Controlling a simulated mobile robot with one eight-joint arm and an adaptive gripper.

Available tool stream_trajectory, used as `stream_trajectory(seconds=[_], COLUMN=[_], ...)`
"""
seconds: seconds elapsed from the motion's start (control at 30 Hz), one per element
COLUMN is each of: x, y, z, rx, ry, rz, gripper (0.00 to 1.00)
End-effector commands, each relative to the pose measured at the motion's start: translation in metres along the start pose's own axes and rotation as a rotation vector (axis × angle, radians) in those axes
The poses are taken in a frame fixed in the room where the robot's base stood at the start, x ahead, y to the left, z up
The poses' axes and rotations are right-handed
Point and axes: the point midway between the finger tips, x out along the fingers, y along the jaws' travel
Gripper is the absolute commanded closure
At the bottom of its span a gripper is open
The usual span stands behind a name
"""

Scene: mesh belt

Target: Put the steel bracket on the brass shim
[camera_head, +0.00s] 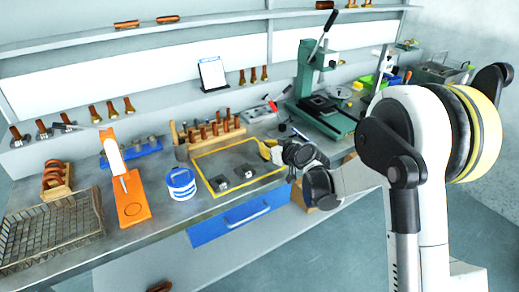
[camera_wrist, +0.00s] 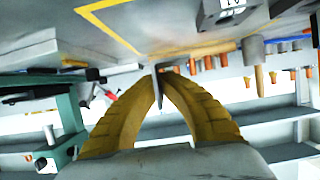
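My gripper (camera_head: 268,152) is over the right part of the yellow-outlined work area (camera_head: 197,166). In the wrist view my yellow fingers (camera_wrist: 160,72) come together at their tips. A thin grey metal piece (camera_wrist: 162,86) shows between them and looks like the steel bracket, though its full shape is hidden. Two small grey blocks with dark tops, a left one (camera_head: 219,183) and a right one (camera_head: 245,172), sit inside the outline, left of my gripper. A grey block with a white label (camera_wrist: 230,12) shows in the wrist view. I cannot make out the brass shim.
A blue-striped tin (camera_head: 181,184), an orange stand (camera_head: 133,205) and a wire basket (camera_head: 52,232) are to the left. A wooden rack of handled tools (camera_head: 212,138) stands behind the outline. A green press (camera_head: 320,105) stands to the right. A blue drawer (camera_head: 240,220) is below the bench front.

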Motion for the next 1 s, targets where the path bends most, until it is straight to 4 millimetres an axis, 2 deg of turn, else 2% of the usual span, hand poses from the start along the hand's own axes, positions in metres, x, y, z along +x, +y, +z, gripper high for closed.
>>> stream_trajectory(seconds=[0.03,0.2,0.47,0.57,0.67,0.8,0.9,1.0], x=[-0.015,-0.054,-0.092,-0.115,-0.152,-0.212,-0.249,-0.276], y=[0.009,0.033,0.054,0.061,0.067,0.071,0.070,0.067], z=[-0.007,-0.016,-0.023,-0.023,-0.021,-0.012,-0.004,0.003], rx=[0.003,0.002,0.003,0.012,0.031,0.063,0.085,0.099], ry=[0.000,0.000,0.000,0.000,-0.001,-0.002,0.000,-0.001], rz=[0.005,0.004,0.006,0.029,0.075,0.154,0.204,0.242], gripper=[1.00,1.00,1.00,1.00,1.00,1.00,1.00,1.00])
